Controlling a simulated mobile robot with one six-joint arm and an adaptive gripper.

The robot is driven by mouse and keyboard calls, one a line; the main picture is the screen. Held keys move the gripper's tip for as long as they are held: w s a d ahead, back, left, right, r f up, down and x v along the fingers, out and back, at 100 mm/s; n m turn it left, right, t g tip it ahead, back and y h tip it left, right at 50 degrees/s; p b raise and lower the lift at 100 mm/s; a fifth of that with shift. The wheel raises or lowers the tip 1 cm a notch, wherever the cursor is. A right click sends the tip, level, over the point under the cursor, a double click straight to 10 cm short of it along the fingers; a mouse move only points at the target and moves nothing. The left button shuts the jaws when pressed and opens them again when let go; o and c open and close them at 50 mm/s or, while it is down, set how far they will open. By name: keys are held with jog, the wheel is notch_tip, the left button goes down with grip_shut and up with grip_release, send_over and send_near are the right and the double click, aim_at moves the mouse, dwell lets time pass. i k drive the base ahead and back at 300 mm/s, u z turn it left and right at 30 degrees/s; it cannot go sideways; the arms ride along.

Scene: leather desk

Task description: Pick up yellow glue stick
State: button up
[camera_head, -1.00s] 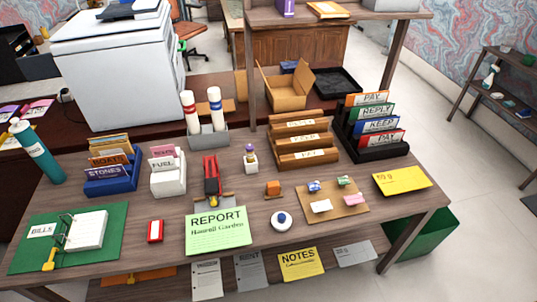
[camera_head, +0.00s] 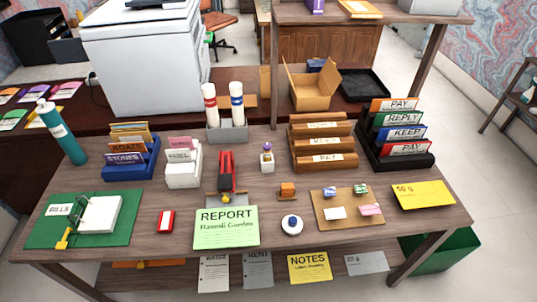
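I cannot clearly make out a yellow glue stick on the wooden desk (camera_head: 270,228). A small upright white bottle (camera_head: 267,160) with a purple cap stands at the middle of the desk, in front of the white tubes; I cannot tell if it is glue. A small orange block-like item (camera_head: 287,191) sits in front of it. A yellow-handled item (camera_head: 64,238) lies at the front edge of the green binder. My gripper is not in view.
A red stapler-like item (camera_head: 226,172) stands behind the green report sheet (camera_head: 226,231). Brown file holders (camera_head: 323,143) and a black rack (camera_head: 399,158) stand at the back right. A teal bottle (camera_head: 63,136) leans at the left. A cork board (camera_head: 346,222) holds small items.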

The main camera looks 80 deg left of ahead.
aim_at(267, 154)
jog(key=u, duration=0.05)
jog(key=k, duration=1.4)
jog(key=u, duration=1.55)
jog(key=i, duration=0.7)
jog(key=u, duration=0.05)
